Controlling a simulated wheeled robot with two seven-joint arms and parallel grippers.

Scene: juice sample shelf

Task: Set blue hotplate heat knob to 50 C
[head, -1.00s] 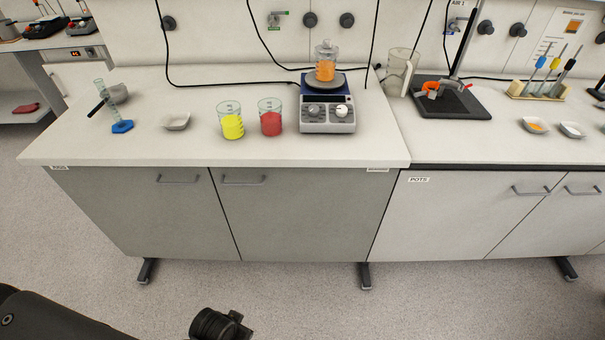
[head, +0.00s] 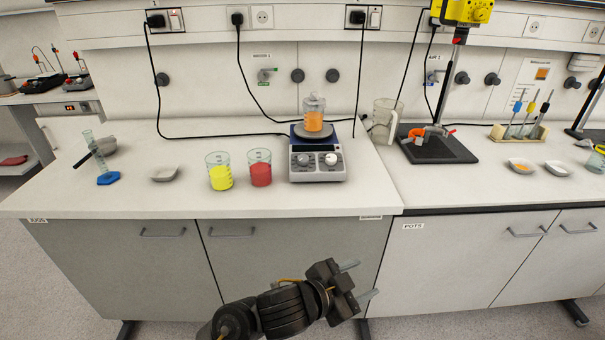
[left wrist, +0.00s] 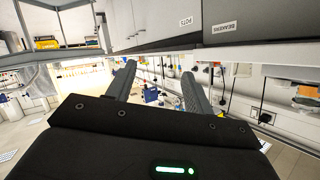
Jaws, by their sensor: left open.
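The blue hotplate (head: 297,133) stands on the white bench, with a white front panel that carries two round knobs. The left knob (head: 303,160) is grey and the right knob (head: 331,159) is white. Their settings are too small to read. A glass vessel with orange liquid (head: 314,118) stands on the round top plate. My left gripper (head: 359,281) is in front of the cabinet doors, below the bench edge and apart from the hotplate. It is open and empty; its two fingers also show in the left wrist view (left wrist: 158,88). My right gripper is not in view.
Beakers of yellow (head: 220,177) and red (head: 260,173) liquid stand left of the hotplate. A clear jug (head: 384,120) and a dark stand base (head: 440,149) are to its right. The bench strip in front of the hotplate is clear. Cables hang behind.

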